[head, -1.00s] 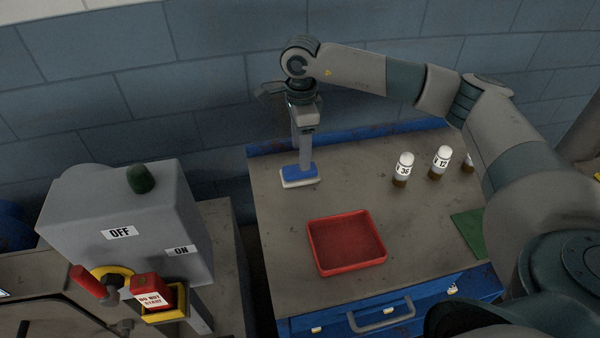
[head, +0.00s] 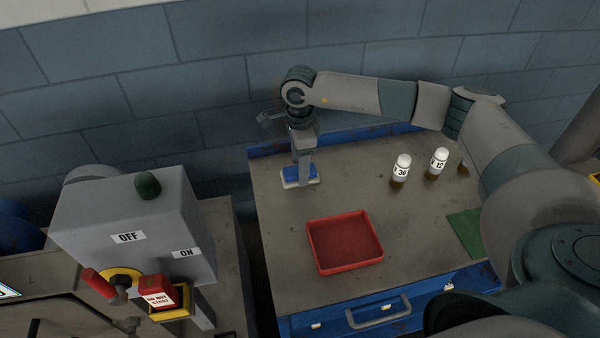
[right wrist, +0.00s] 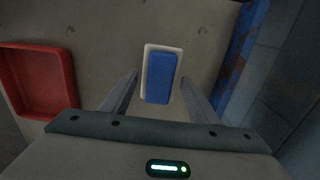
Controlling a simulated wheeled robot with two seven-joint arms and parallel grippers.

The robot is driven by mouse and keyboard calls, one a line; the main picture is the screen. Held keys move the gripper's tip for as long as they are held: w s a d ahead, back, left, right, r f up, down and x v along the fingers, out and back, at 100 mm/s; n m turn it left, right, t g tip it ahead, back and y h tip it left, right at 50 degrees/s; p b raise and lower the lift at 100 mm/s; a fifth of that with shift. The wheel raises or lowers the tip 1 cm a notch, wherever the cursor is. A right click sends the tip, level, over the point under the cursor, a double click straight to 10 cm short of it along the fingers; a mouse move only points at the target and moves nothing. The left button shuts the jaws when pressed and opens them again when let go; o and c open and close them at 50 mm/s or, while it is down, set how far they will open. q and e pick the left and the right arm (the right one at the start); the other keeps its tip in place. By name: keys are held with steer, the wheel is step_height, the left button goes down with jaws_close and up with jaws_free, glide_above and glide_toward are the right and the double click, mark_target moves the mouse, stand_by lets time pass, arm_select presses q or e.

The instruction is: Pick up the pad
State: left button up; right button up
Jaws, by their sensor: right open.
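The pad (head: 290,184) is a small block with a blue top and a white base. It lies on the tabletop near the back left corner. In the right wrist view the pad (right wrist: 161,78) sits between and just beyond the two fingers. My right gripper (head: 302,168) points down over the pad from behind, and its fingers hide part of the pad in the head view. The right gripper (right wrist: 158,88) is open, with a finger on each side of the pad's line and a gap to both. My left gripper is not in view.
A red tray (head: 345,243) lies in front of the pad. Bottles, one labelled 36 (head: 401,170) and one labelled 12 (head: 437,163), stand to the right. A green mat (head: 467,232) lies at right. A blue raised edge (head: 262,149) runs along the back. A grey switch box (head: 135,225) stands left.

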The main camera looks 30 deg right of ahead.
steer(key=c, duration=1.1)
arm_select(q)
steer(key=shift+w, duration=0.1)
arm_select(e)
steer(key=shift+c, duration=0.2)
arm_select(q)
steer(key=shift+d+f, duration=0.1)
arm_select(e)
steer(key=shift+r, duration=0.2)
